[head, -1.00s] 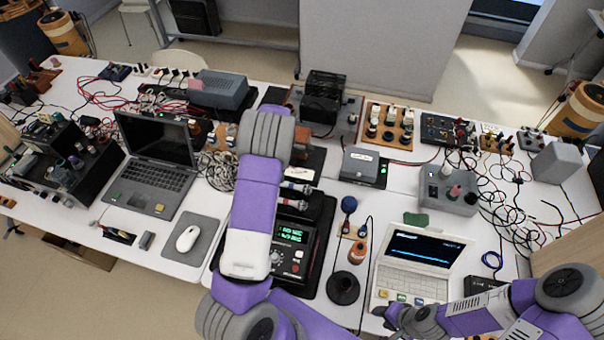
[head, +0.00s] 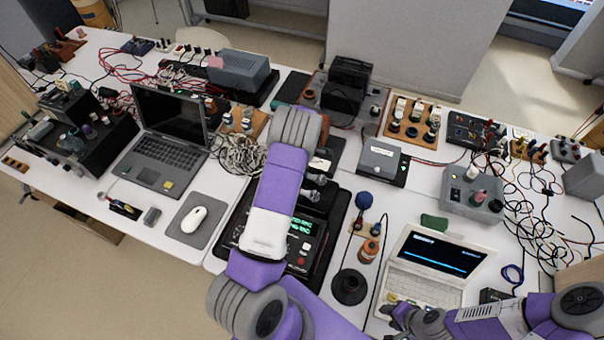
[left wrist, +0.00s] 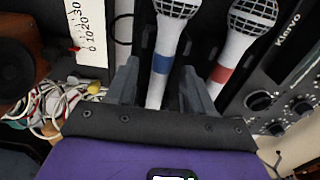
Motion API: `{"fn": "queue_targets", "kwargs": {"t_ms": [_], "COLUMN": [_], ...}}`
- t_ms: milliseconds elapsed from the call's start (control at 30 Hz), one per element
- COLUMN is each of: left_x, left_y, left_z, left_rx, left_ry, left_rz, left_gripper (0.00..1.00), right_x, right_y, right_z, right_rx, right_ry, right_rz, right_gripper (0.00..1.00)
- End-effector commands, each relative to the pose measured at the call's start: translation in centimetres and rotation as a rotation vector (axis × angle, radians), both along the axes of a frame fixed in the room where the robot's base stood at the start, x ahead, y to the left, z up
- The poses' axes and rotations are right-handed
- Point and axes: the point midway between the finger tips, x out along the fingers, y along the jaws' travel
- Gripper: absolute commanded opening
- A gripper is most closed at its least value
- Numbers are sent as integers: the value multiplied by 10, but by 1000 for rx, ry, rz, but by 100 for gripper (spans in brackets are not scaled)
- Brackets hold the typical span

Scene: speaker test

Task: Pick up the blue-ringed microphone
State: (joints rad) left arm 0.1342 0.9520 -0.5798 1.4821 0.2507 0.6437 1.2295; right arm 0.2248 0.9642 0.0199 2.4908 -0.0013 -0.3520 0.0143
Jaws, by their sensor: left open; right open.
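The blue-ringed microphone (left wrist: 162,64) has a silver mesh head and a white handle. In the left wrist view it lies between the two fingers of my open left gripper (left wrist: 160,72); I cannot tell whether they touch it. The red-ringed microphone (left wrist: 222,72) lies just right of the right finger. In the head view my left arm covers my left gripper and part of the microphones. Two mesh heads show right of the arm, their rings too small to tell apart. My right gripper (head: 393,318) is open at the lower right, near the white laptop.
The white laptop (head: 415,290), a blue ball-topped item (head: 363,201) and a black round stand (head: 349,287) are right of my left arm. A dark device with a green display (head: 302,228) is partly under the arm. A mouse (head: 193,219) lies on the left.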

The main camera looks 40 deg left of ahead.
Motion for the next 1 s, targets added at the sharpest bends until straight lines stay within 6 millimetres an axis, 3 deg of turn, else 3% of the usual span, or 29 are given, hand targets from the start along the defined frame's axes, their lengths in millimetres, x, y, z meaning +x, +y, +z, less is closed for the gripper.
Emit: {"fn": "queue_targets", "kwargs": {"t_ms": [300,633,1000], "left_x": [0,0,1], "left_y": [0,0,0], "left_z": [-5,-5,0], "left_rx": [0,0,1], "left_ry": [-2,-1,-3], "left_rz": [0,0,0], "left_gripper": [50,0,0], "right_x": [0,0,0], "right_y": [0,0,0], "right_z": [0,0,0], "right_rx": [0,0,0], "right_ry": [0,0,0], "right_rz": [0,0,0], "right_gripper": [43,43,43]}}
